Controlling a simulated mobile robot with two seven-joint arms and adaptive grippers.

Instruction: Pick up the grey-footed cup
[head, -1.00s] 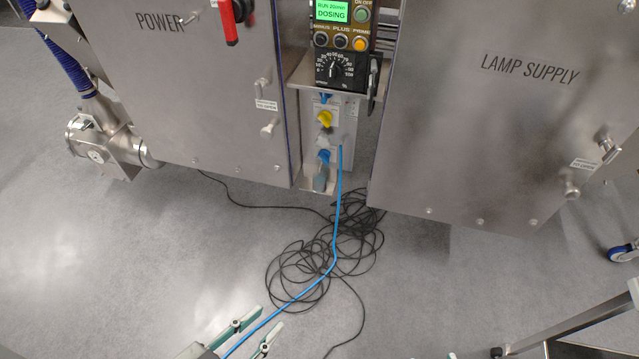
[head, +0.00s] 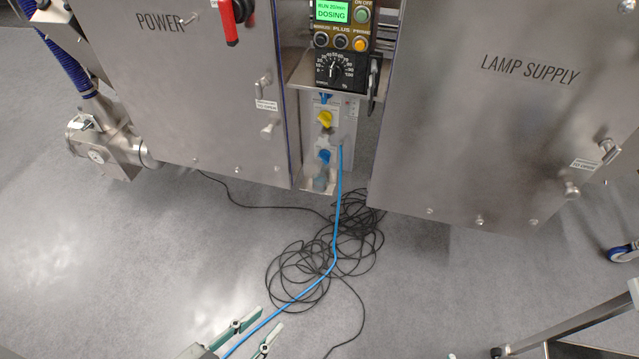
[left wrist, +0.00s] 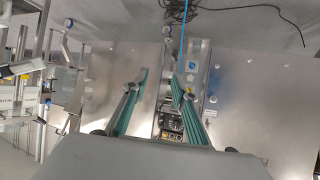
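No grey-footed cup can be made out in either view. My left gripper (head: 260,330) shows at the bottom of the head view, a little left of centre, over the grey floor. In the left wrist view the same fingers (left wrist: 163,85) stand spread in front of the metal cabinets.
Steel cabinets marked POWER (head: 200,90) and LAMP SUPPLY (head: 500,120) stand ahead, with a dosing control panel (head: 341,45) between them. A blue hose (head: 337,215) and tangled black cable (head: 300,275) lie on the floor. A metal frame (head: 580,318) is at lower right.

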